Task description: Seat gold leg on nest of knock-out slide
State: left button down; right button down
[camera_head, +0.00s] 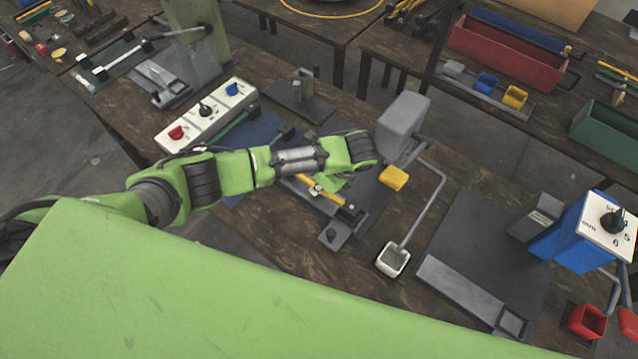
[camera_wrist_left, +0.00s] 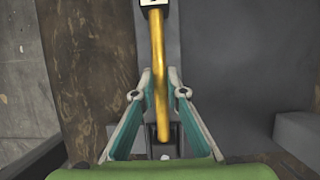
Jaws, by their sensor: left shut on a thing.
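The gold leg (camera_wrist_left: 157,60) is a slim, slightly bent yellow bar in the left wrist view. My left gripper (camera_wrist_left: 160,92) is shut on it, with its teal-lined fingers on both sides. The bar's upper end meets a small black-and-white block (camera_wrist_left: 152,3); its lower end is near a dark forked part. In the head view, my left gripper (camera_head: 345,178) is over the middle of the bench and partly covers a yellow bar (camera_head: 310,187). A dark block (camera_head: 350,214) lies by that bar. I cannot tell which part is the slide's nest. My right gripper is not in view.
A grey press head (camera_head: 402,127) with a bent lever stands close right of my left gripper. A yellow block (camera_head: 394,178) is beside it. A white control box (camera_head: 206,115) is left, and a blue press (camera_head: 578,235) is right. A dark plate (camera_head: 490,250) has bare room.

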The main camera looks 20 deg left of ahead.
pick_arm(q)
jog(key=c, duration=2)
grip_release()
jog(key=shift+o, duration=0.2)
jog(key=shift+r, duration=0.1)
jog(key=v, duration=1.2)
jog(key=shift+s, duration=0.1)
